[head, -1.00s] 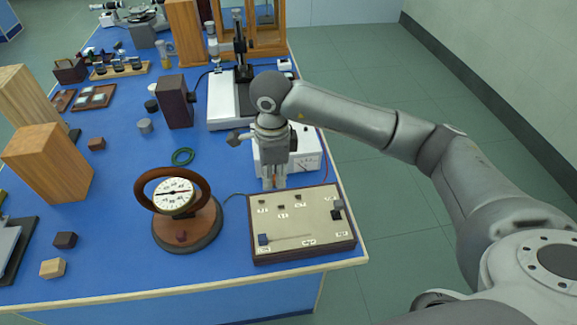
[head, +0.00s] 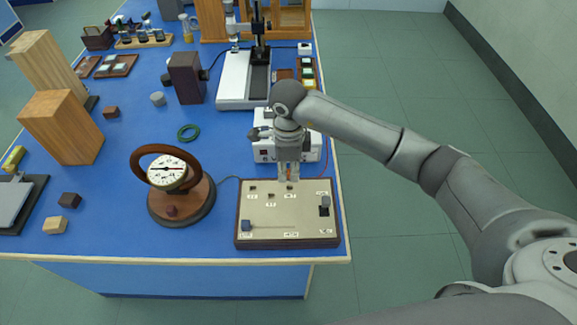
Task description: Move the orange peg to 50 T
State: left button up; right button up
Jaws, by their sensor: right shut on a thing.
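My right gripper (head: 289,177) points down over the back edge of the beige-topped board (head: 270,222). It is shut on the orange peg (head: 289,175), of which only a small bit shows between the fingers. The fingertips are just behind or above the rightmost of three small dark spots along the board's back part. I cannot tell whether the peg touches the board. Small white labels lie by the spots, too small to read, so I cannot tell which is 50 T. My left gripper is not in view.
A white power box (head: 265,150) stands close behind my gripper. A round dial instrument with a brown ring (head: 181,200) stands left of the board.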

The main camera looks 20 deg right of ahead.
aim_at(288, 179)
jog(key=shift+f+b, duration=0.65)
jog(key=shift+f, duration=0.75)
jog(key=shift+f+b, duration=1)
jog(key=shift+f, duration=0.1)
jog(key=o, duration=0.9)
jog(key=shift+r, duration=0.25)
notch_tip(288, 179, up, 12)
jog(key=shift+f, duration=0.2)
